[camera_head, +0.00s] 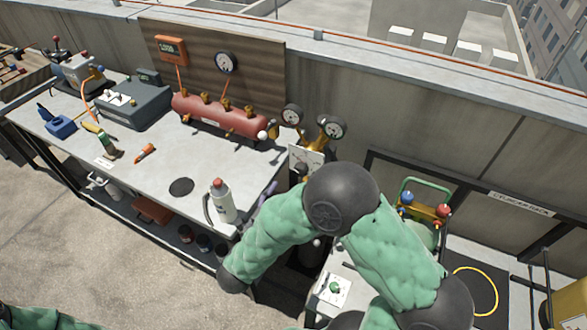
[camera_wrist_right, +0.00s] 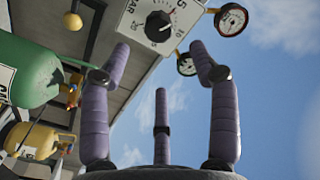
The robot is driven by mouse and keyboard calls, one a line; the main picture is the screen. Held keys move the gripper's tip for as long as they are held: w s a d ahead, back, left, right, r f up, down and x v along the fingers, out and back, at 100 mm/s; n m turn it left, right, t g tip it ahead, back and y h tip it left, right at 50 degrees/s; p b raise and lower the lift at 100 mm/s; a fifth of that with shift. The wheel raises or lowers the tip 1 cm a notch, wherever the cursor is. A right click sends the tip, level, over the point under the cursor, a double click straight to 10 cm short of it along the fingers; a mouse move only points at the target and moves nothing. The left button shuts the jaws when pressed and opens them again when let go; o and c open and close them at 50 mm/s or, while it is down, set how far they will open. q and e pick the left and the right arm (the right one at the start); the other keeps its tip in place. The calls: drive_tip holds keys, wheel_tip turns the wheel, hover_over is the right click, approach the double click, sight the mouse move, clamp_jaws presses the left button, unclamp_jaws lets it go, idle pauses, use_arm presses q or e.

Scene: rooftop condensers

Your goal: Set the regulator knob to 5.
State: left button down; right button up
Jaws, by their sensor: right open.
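The regulator knob (camera_wrist_right: 158,26) is a black round knob on a white dial plate with printed numbers. It shows in the right wrist view beyond the fingertips; its exact setting is too small to read. In the head view the white dial plate (camera_head: 306,154) stands below two gauges, partly covered by my right arm. My right gripper (camera_wrist_right: 158,58) has three purple fingers, spread open and empty, apart from the knob. In the head view my arm hides most of it. My left gripper is out of view.
Two round gauges (camera_head: 331,127) sit above the dial plate. A workbench (camera_head: 150,185) at left carries a red manifold (camera_head: 217,115), a white flask (camera_head: 222,200) and tools. A green cylinder (camera_wrist_right: 30,68) and a yellow cylinder (camera_wrist_right: 30,142) show in the wrist view.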

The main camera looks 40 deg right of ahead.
sight(299, 172)
drive_tip(key=b+x, duration=0.2)
drive_tip(key=x, duration=0.7)
drive_tip(key=shift+f, duration=0.1)
drive_tip(key=shift+w+d+b, duration=0.2)
drive_tip(key=shift+d+b, duration=0.1)
drive_tip(key=shift+d, duration=0.1)
drive_tip(key=c, duration=1.1)
